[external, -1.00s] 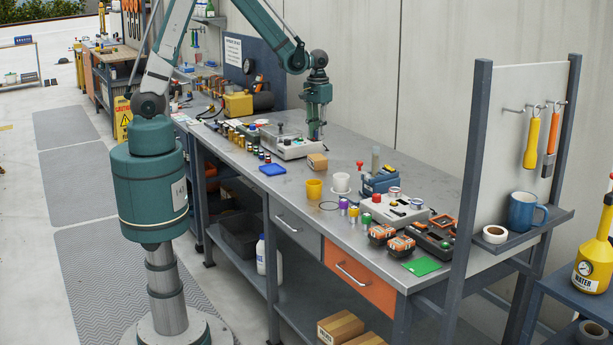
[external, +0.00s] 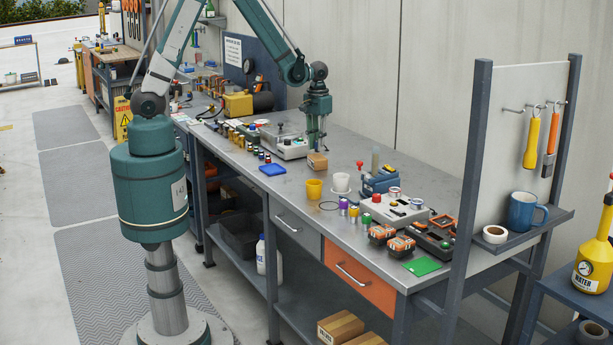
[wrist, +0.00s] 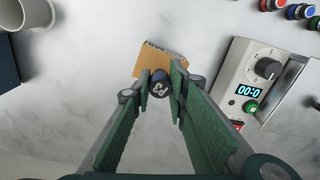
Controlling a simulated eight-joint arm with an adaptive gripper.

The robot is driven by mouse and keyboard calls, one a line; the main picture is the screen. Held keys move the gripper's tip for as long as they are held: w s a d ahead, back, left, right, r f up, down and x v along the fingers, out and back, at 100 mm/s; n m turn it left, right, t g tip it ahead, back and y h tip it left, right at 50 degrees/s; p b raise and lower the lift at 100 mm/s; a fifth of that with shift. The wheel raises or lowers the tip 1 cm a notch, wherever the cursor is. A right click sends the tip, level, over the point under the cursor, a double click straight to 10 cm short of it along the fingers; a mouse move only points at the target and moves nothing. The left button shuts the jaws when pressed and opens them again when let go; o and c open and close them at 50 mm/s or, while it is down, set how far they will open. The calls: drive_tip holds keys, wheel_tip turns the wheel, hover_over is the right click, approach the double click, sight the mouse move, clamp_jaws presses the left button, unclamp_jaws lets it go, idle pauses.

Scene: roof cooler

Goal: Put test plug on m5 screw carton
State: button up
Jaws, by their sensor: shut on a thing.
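My gripper (external: 317,148) is shut on a dark plug with a round end marked in pale characters. The plug (wrist: 160,84) shows between the fingertips in the wrist view; in the external view it is too small to make out. The small brown carton (external: 317,161) lies on the workbench just under the fingertips in the external view. In the wrist view the carton (wrist: 163,58) is just past the plug, partly hidden by the fingers and the plug. I cannot tell whether the plug touches it.
A grey-white instrument (wrist: 262,72) with a knob and lit display stands to the right in the wrist view. A white cup (wrist: 30,13) is at upper left.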

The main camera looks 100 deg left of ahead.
drive_tip(key=shift+f, duration=1.05)
drive_tip(key=shift+f, duration=0.2)
drive_tip(key=o, duration=0.9)
drive_tip(key=shift+r, duration=0.1)
drive_tip(key=shift+r, duration=0.15)
drive_tip(key=shift+r, duration=5.95)
drive_tip(key=shift+d+r, duration=0.1)
